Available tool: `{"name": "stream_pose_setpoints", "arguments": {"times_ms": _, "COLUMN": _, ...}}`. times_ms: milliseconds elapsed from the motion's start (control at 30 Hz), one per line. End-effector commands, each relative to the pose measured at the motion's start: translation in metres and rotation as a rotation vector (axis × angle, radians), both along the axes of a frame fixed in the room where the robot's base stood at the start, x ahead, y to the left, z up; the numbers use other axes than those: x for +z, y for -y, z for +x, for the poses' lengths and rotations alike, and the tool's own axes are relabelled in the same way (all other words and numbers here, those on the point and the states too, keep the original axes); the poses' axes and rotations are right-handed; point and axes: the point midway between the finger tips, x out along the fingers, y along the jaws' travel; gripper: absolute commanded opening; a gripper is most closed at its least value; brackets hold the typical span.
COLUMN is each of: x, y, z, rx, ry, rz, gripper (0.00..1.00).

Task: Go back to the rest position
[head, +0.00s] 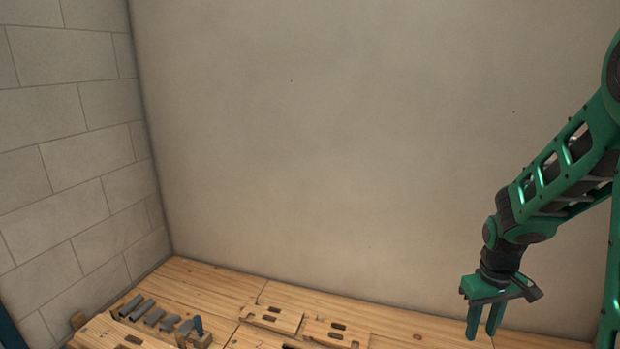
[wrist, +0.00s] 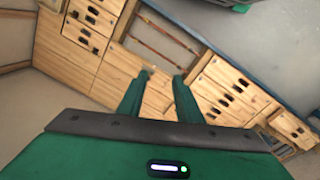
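My gripper (head: 483,336) is green and hangs at the right of the head view, fingers pointing down, in front of the plain back wall and over the right part of the wooden bench. In the wrist view my gripper (wrist: 160,82) shows its two green fingers apart with nothing between them. It is open and empty. My arm comes in from the right edge of the head view.
A wooden bench top (head: 210,283) runs along the wall. Several grey pipe pieces (head: 154,316) lie at its left, near slotted wooden boards (head: 272,317). The wrist view shows wooden drawer fronts (wrist: 228,88). The space before the wall (head: 320,130) is clear.

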Motion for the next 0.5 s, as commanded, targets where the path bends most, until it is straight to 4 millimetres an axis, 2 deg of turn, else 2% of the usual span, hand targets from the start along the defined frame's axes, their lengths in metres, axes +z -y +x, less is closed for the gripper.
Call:
{"name": "stream_pose_setpoints", "arguments": {"times_ms": 33, "x": 0.016, "y": 0.004, "z": -0.012, "rx": -0.04, "ry": 0.008, "rz": 0.003, "gripper": 0.32}}
{"name": "stream_pose_setpoints", "arguments": {"times_ms": 200, "x": 0.055, "y": 0.014, "z": -0.055, "rx": -0.175, "ry": 0.014, "rz": 0.013, "gripper": 0.32}}
{"name": "stream_pose_setpoints", "arguments": {"times_ms": 500, "x": 0.106, "y": 0.02, "z": -0.14, "rx": -0.411, "ry": 0.022, "rz": 0.037, "gripper": 0.32}}
